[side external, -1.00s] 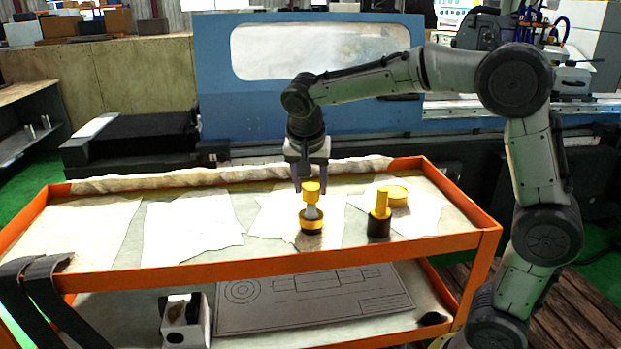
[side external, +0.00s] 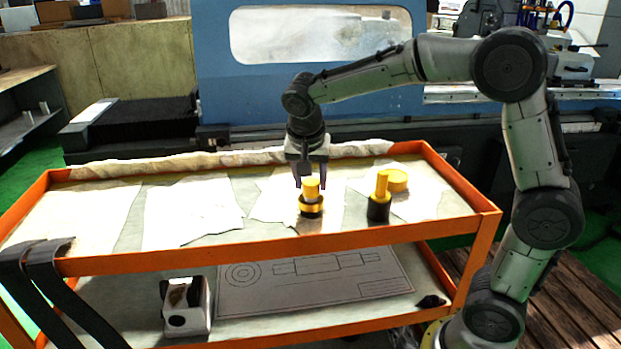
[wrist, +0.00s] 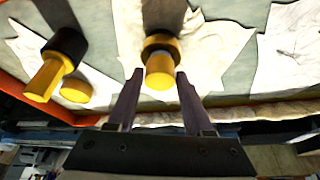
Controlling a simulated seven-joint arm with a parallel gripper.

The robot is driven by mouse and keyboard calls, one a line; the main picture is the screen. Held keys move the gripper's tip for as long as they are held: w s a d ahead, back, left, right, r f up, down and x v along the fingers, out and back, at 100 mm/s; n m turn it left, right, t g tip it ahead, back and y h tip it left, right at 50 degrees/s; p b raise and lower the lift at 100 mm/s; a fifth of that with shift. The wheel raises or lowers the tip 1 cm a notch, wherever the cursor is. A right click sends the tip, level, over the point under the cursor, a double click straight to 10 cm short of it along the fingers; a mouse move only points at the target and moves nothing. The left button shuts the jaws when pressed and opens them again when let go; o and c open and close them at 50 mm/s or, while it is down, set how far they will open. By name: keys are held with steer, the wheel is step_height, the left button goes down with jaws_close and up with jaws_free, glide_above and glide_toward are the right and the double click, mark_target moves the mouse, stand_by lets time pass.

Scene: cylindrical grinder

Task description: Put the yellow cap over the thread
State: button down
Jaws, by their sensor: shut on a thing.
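The yellow cap (side external: 312,186) is upright between the fingers of my gripper (side external: 310,189), which is shut on it. The cap also shows in the wrist view (wrist: 161,76), between the two dark fingertips (wrist: 160,73). It sits over the thread on a dark round part with a yellow band (side external: 312,206). I cannot tell whether the cap is fully seated.
A black part with a yellow stem (side external: 381,203) stands to the right, and a yellow disc (side external: 397,181) lies behind it. All are on an orange-edged cart (side external: 480,228). Pale papers (side external: 185,217) lie to the left with free room. A blue machine (side external: 215,75) stands behind.

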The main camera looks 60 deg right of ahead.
steer(key=shift+c, duration=1.1)
jaws_free()
steer(key=shift+r, duration=0.1)
steer(key=v, duration=1.3)
steer(key=shift+r, duration=0.3)
steer(key=shift+s, duration=0.15)
